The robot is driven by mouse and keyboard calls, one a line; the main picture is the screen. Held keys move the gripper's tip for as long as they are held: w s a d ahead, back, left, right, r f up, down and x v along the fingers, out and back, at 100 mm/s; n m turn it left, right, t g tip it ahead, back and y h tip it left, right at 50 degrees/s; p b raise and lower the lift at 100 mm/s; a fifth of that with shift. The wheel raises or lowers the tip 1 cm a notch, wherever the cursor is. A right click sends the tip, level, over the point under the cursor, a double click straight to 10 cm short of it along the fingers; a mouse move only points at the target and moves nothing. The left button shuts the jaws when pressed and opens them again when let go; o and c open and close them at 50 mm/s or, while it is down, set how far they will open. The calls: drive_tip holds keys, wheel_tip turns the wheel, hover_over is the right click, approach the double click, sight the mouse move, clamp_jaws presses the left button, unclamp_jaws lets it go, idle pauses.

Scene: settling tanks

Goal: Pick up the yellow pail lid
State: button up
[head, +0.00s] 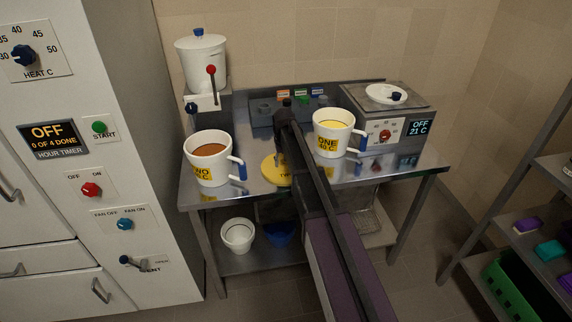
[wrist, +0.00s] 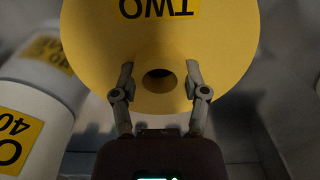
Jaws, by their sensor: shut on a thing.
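The yellow pail lid (head: 271,171) is a round disc with a label, between the two pails in the head view, partly hidden by my arm. In the wrist view the lid (wrist: 225,60) fills the upper middle, with an upside-down "TWO" label and a round knob with a dark hollow. My gripper (wrist: 160,72) is shut on the knob, one finger on each side. I cannot tell whether the lid touches the table. Pail TWO (head: 199,170), white with brown contents, stands left of the lid. Pail ONE (head: 328,145), with yellow contents, stands to the right.
The steel table (head: 400,170) carries a white lidded container with a red-knobbed lever (head: 203,60) at the back left and a heater box (head: 405,108) at the right. White bowl (head: 238,235) and blue bowl (head: 279,233) sit on the lower shelf. A tall white cabinet (head: 75,180) stands at left.

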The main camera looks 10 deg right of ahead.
drive_tip(key=shift+r, duration=0.1)
wheel_tip(320, 180, up, 3)
drive_tip(key=p, duration=0.3)
drive_tip(key=shift+r, duration=0.15)
drive_tip(key=s+a+p, duration=0.1)
drive_tip(key=s+a, duration=0.1)
drive_tip(key=s, duration=0.5)
drive_tip(key=s+a+r+p, duration=0.1)
drive_tip(key=s, duration=0.7)
drive_tip(key=shift+s+a+r, duration=0.25)
drive_tip(key=shift+a, duration=0.15)
